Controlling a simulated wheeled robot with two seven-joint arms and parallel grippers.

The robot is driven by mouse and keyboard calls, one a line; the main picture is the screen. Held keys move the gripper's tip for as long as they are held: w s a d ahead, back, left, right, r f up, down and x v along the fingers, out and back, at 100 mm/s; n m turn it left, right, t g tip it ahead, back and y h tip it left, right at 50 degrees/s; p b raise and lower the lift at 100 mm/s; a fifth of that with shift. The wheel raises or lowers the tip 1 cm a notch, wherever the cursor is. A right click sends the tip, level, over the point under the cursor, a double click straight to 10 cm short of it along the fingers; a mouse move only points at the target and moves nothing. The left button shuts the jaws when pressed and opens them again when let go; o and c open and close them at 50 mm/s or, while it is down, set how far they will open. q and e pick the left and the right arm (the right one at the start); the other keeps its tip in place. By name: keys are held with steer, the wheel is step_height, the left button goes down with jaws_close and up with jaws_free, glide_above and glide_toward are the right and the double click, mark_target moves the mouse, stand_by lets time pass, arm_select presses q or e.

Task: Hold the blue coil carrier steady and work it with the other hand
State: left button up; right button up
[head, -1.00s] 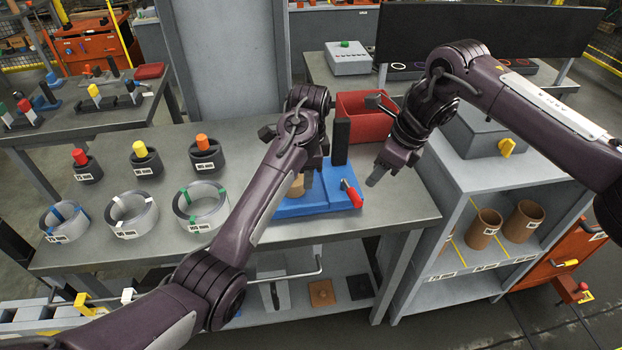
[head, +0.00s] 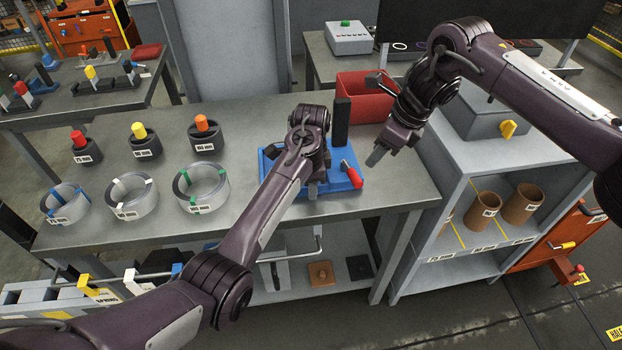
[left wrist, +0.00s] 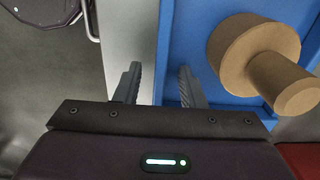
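The blue coil carrier (head: 338,181) lies on the steel table, with a black upright post (head: 341,122) and a red handle (head: 352,174) at its right. My left gripper (head: 313,190) is over its front part in the head view, and my arm hides much of its left side. In the left wrist view my left gripper (left wrist: 160,85) is open and empty, its fingers apart near the carrier's blue edge (left wrist: 184,35). A brown stepped cylinder (left wrist: 255,55) stands on the carrier, right of the fingers. My right gripper (head: 375,157) hangs right of the carrier; its opening is unclear.
A red bin (head: 364,92) stands behind the carrier. Several strip coils, including a green-marked coil (head: 201,188), and black holders with coloured knobs stand at left. A grey shelf (head: 481,192) with brown tubes stands at right. The table's front right is clear.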

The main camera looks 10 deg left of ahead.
arm_select(q)
jaws_close()
stand_by(1.4)
stand_by(1.2)
